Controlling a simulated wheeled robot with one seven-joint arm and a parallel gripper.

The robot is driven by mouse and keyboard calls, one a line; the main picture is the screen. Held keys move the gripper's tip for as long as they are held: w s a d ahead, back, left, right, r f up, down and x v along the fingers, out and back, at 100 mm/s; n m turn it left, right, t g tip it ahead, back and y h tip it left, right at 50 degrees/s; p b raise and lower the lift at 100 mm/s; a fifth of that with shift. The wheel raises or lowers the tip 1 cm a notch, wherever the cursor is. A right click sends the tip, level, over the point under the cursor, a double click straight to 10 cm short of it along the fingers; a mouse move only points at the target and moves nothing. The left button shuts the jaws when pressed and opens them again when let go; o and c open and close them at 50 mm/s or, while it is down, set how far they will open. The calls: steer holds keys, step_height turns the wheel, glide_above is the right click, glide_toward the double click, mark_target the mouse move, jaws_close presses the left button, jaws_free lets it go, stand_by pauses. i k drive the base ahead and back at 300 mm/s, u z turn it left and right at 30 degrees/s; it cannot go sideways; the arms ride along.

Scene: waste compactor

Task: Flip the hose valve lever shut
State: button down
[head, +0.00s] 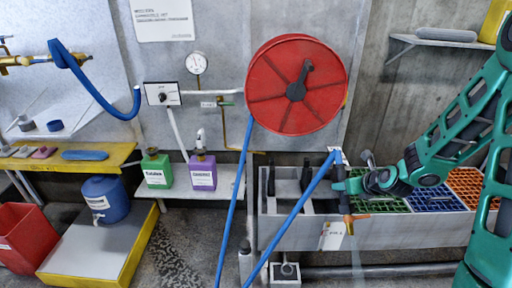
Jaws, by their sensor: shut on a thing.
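A small green lever (226,103) sits on the pipework left of the red hose reel (297,85). It looks roughly horizontal, with a small white tag (208,104) beside it and a thin brass pipe below. The blue hose (233,200) hangs from the reel, leaves the bottom of the picture and rises again to my gripper (342,187). My gripper is shut on the hose end, over the front of the trough, well right of and below the green lever. An orange nozzle (352,218) points down from it. The fingertips are too small to see clearly.
A grey trough (400,232) with coloured grates stands under my arm. A faint pale streak, perhaps water, shows below the nozzle. A shelf (225,187) holds a green bottle (157,168) and a purple bottle (203,172). A yellow-edged platform (95,245) stands lower left.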

mark_target(33, 62)
steer(key=u, duration=0.35)
steer(key=i, duration=1.1)
steer(key=u, duration=0.15)
